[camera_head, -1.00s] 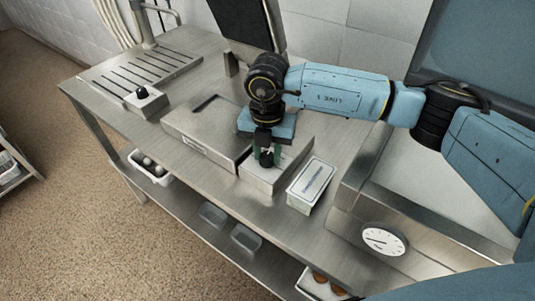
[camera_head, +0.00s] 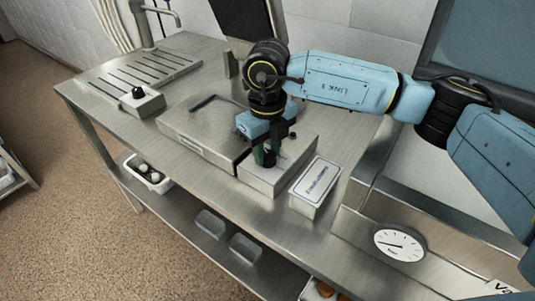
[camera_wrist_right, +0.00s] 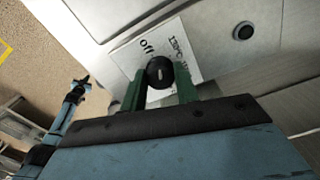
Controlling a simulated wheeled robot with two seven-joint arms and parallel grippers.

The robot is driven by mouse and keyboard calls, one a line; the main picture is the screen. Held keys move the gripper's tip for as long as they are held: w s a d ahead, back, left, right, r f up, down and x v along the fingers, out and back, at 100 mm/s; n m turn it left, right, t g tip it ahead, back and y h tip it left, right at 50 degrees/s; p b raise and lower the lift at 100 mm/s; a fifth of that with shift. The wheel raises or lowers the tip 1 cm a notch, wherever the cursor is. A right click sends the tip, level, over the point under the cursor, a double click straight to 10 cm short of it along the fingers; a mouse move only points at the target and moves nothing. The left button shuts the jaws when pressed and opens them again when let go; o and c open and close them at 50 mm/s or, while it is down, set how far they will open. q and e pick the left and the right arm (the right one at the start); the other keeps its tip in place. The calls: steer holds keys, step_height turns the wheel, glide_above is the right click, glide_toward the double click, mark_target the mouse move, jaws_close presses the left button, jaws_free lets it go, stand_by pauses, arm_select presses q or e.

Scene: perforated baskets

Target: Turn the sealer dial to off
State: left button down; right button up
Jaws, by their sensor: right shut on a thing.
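The sealer (camera_head: 200,133) is a flat metal unit on the bench, with a raised metal box (camera_head: 262,182) at its right end. My right gripper (camera_head: 264,158) points down over this box, its green fingers shut on the dial. In the right wrist view the dark round dial (camera_wrist_right: 160,72) sits between the fingertips (camera_wrist_right: 160,82), on a white label (camera_wrist_right: 135,52) reading "off" on one side and partly hidden text on the other. A pale mark shows on the dial, but I cannot tell which setting it marks. My left arm's end (camera_wrist_right: 77,92) shows small in the wrist view; its jaws are unclear.
A white lettered box (camera_head: 315,186) stands close to the right of the sealer. A small box with a black knob (camera_head: 139,93) is at the left. A round white gauge (camera_head: 399,244) is at the right front. A lower shelf (camera_head: 190,215) holds baskets.

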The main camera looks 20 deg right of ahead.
steer(key=n+b, duration=0.1)
steer(key=n, duration=0.1)
steer(key=shift+n, duration=0.3)
steer(key=shift+n+b, duration=0.6)
steer(key=shift+n, duration=0.3)
arm_select(q)
steer(key=w+a+f, duration=0.2)
steer(key=shift+w, duration=0.4)
arm_select(e)
steer(key=shift+n, duration=0.5)
steer(key=shift+r, duration=0.1)
steer(key=o, duration=1)
steer(key=shift+c, duration=0.2)
